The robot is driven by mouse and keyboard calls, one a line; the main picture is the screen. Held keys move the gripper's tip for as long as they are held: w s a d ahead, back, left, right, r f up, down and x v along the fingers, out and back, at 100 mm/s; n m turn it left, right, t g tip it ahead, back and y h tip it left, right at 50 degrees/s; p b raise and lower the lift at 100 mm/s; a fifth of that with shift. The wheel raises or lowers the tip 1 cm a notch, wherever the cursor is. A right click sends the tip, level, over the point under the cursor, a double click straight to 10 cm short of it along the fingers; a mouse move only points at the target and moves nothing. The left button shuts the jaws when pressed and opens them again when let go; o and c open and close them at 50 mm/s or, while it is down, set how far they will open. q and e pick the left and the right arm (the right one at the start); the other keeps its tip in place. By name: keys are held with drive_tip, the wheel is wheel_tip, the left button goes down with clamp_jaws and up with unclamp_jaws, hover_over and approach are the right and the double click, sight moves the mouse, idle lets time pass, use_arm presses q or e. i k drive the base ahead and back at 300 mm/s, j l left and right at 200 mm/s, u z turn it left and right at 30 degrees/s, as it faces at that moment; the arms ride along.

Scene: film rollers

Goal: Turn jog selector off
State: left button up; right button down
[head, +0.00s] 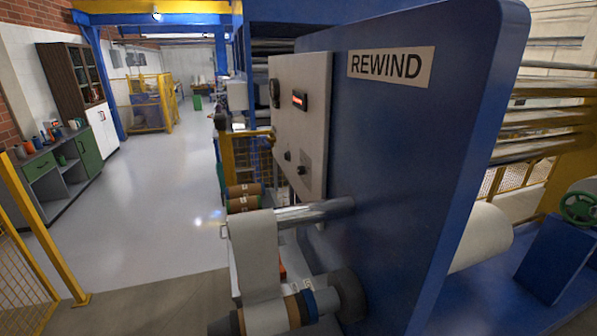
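A grey control panel (312,115) is fixed to the side of the blue machine frame marked REWIND. It carries a small display with red digits (299,101) and a round dark dial or gauge (274,94) near its upper left. Two small dark knobs sit low on the panel, a left knob (287,156) and a right knob (302,170) on a small plate. I cannot tell which is the jog selector, and its position is too small to read. Neither of my grippers is in view.
A metal roller (315,211) sticks out below the panel, with white web (254,255) hanging from it to a shaft with rolls (265,318). Brown rolls (243,190) stand behind. Yellow guard rails (40,235) edge the left. The grey floor (150,215) between is clear.

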sight(301, 170)
drive_tip(key=i+j+z, duration=0.2)
drive_tip(key=j, duration=0.35)
drive_tip(key=j+z, duration=0.25)
drive_tip(key=j, duration=0.3)
drive_tip(key=i+j+z, duration=0.2)
drive_tip(key=j, duration=0.35)
drive_tip(key=i+j+z, duration=0.2)
drive_tip(key=j, duration=0.2)
